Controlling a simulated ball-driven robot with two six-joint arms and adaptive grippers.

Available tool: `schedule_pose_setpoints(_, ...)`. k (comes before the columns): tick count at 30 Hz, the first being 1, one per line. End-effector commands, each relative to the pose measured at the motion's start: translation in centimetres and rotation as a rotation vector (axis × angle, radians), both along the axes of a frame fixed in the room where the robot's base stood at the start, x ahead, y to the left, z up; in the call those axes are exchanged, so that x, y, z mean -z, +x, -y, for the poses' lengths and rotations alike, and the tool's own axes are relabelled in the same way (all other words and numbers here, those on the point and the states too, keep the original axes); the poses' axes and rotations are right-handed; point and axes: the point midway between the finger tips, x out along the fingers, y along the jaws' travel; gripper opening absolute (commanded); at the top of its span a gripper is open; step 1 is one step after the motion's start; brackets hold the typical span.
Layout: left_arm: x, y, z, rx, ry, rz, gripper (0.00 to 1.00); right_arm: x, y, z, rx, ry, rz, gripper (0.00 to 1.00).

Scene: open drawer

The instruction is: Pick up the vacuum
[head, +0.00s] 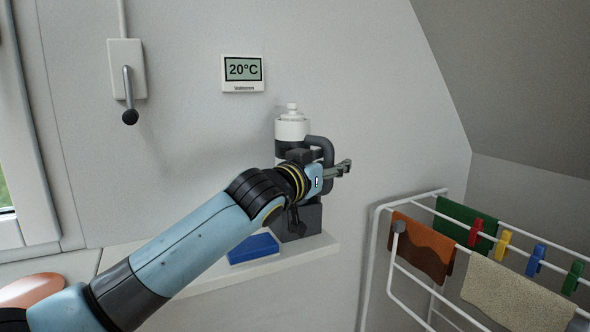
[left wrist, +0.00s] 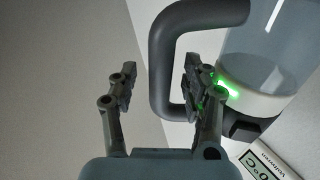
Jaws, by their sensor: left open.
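The vacuum (head: 293,128) stands upright on a white shelf against the wall, with a white top and a dark grey looped handle (head: 327,150). My left gripper (head: 343,168) is in front of it and hides much of its middle. In the left wrist view, the vacuum's clear body (left wrist: 268,50) is at the upper right. My left gripper (left wrist: 159,78) is open there, with the handle (left wrist: 160,62) appearing between its two fingers. The right finger overlaps the loop's opening. I see no firm grip. My right gripper is not in view.
A blue box (head: 253,248) lies on the white shelf (head: 318,247) beside the vacuum's dark base. A drying rack (head: 378,240) with cloths and coloured pegs stands at the right. A thermostat (head: 242,73) and a lever switch (head: 127,75) are on the wall.

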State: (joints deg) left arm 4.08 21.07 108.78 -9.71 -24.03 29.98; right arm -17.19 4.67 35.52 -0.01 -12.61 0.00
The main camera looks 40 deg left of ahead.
Motion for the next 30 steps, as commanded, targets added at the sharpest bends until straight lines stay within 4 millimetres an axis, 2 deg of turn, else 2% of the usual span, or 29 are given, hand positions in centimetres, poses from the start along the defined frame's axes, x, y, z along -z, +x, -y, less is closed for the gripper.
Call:
schedule_pose_setpoints(3,0.03,-0.04,-0.01,0.0,0.0,0.0,0.47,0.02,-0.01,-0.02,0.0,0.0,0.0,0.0)
schedule_pose_setpoints(14,0.03,-0.07,0.0,0.0,0.0,0.0,0.0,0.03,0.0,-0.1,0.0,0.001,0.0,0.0)
schedule_pose_setpoints(30,0.02,-0.07,0.0,0.0,0.0,0.0,0.0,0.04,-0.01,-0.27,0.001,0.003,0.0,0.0)
